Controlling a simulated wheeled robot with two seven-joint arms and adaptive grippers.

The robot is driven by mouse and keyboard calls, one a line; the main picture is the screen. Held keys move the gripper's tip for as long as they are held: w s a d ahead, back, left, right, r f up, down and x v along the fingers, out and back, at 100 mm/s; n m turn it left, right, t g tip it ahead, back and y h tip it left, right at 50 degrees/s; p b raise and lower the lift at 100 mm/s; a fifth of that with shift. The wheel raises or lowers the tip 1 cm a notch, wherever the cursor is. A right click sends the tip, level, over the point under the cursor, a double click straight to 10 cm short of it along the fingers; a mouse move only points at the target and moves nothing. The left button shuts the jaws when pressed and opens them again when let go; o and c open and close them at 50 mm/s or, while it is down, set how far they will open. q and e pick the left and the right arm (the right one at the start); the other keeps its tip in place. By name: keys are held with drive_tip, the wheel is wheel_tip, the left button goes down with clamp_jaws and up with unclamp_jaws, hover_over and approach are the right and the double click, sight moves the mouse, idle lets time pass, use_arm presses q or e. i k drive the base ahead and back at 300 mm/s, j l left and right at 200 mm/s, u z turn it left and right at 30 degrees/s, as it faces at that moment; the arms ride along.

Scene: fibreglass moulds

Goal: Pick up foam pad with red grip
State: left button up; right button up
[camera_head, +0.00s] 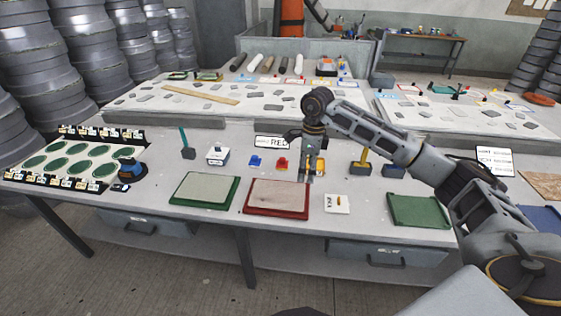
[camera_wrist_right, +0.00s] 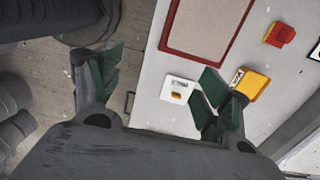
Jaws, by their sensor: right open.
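The foam pad with red grip (camera_head: 281,163) is a small red block on the table, in front of a white card reading RED (camera_head: 271,142). In the right wrist view it (camera_wrist_right: 279,34) lies at the upper right, beyond the right-hand finger and apart from it. My right gripper (camera_head: 307,176) points down just right of the red pad in the head view, near a yellow-topped block (camera_head: 320,167). In the wrist view the gripper (camera_wrist_right: 158,85) is spread open with its dark green fingertips far apart and nothing between them held. My left gripper is not seen.
A red-framed tray (camera_head: 277,211) lies in front of the red pad, with a green-framed tray (camera_head: 204,205) to its left. A blue block (camera_head: 255,161) stands left of the pad.

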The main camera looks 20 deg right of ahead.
sight(282, 164)
drive_tip(key=i+l, duration=0.15)
drive_tip(key=i, duration=0.4)
drive_tip(key=i+l, duration=0.1)
drive_tip(key=i, duration=0.45)
